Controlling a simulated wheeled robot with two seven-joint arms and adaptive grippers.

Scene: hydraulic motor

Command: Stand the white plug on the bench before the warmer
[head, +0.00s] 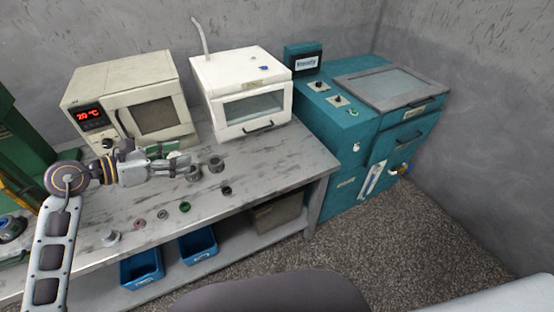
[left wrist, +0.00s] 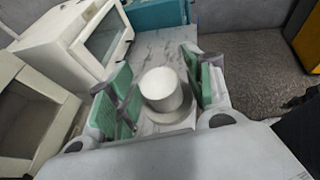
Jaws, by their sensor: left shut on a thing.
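The white plug (left wrist: 162,88) is a pale cylinder with a wider flange, seen between the green finger pads of my left gripper (left wrist: 160,92) in the left wrist view. In the head view my left gripper (head: 176,152) reaches in from the left, over the bench (head: 260,172), and is shut on the plug. The fingers mostly hide the plug there, and I cannot tell whether it touches the bench. The beige oven-like warmer (head: 130,95), with a red temperature display, stands behind the gripper with its door shut. My right gripper is not in view.
A white cabinet (head: 240,90) stands right of the warmer; a teal machine (head: 365,130) is beyond the bench's right end. Grey rings (head: 216,164) stand near the gripper. Several small parts, including a green ring (head: 185,207), line the front edge. Blue bins (head: 198,245) sit below.

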